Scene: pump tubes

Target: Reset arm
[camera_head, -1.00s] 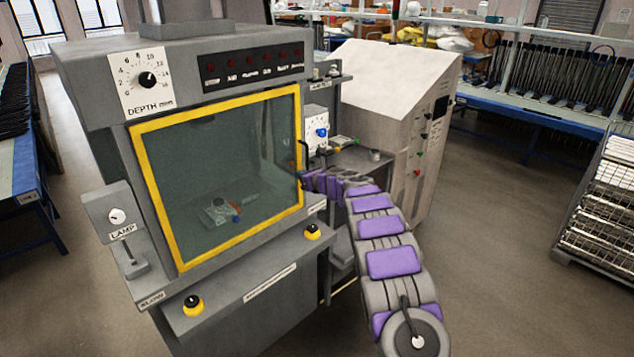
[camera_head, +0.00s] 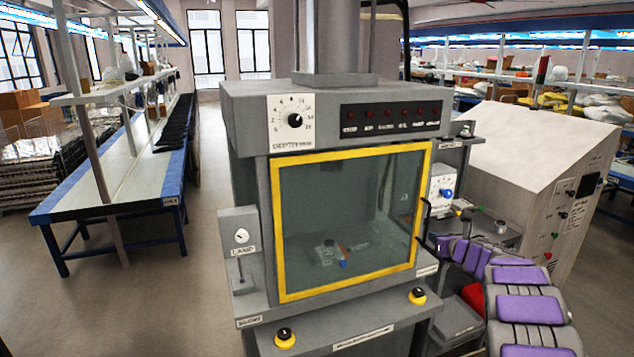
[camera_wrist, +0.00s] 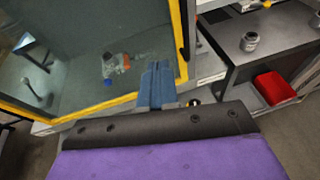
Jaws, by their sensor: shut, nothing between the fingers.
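My arm reaches in from the lower right in the head view, and its purple and grey links end beside the right edge of the machine's yellow-framed window (camera_head: 276,235). In the wrist view my gripper (camera_wrist: 158,72) is shut, with its blue fingers together and nothing held. It is in front of the lower right part of the window. The head view does not show the fingertips clearly. The machine (camera_head: 245,120) has a depth dial (camera_head: 294,120) and a row of red lights on its top panel.
Behind the glass lie small parts with a blue piece (camera_head: 343,264). A black door handle (camera_head: 425,218) is close to my arm. A red bin (camera_wrist: 274,88) and a side shelf (camera_wrist: 285,45) are to the right. A blue-edged bench (camera_head: 110,200) stands left, with open floor before it.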

